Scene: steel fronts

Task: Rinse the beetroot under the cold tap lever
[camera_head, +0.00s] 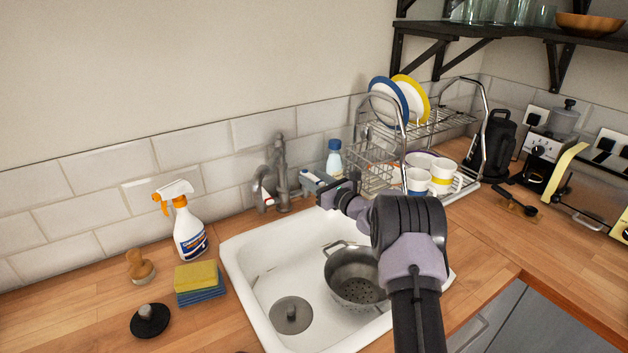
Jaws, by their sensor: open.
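The grey metal tap (278,172) stands behind the white sink (238,262), against the tiled wall. A small reddish mark shows low on its left side. No beetroot shows. A steel colander (352,274) stands in the sink, partly hidden by my arm.
A spray bottle (188,230), sponges (200,282) and a wooden-handled brush (139,267) stand left. A dish rack (440,125) with plates and mugs, and a blue-capped bottle (334,158), stand behind my arm.

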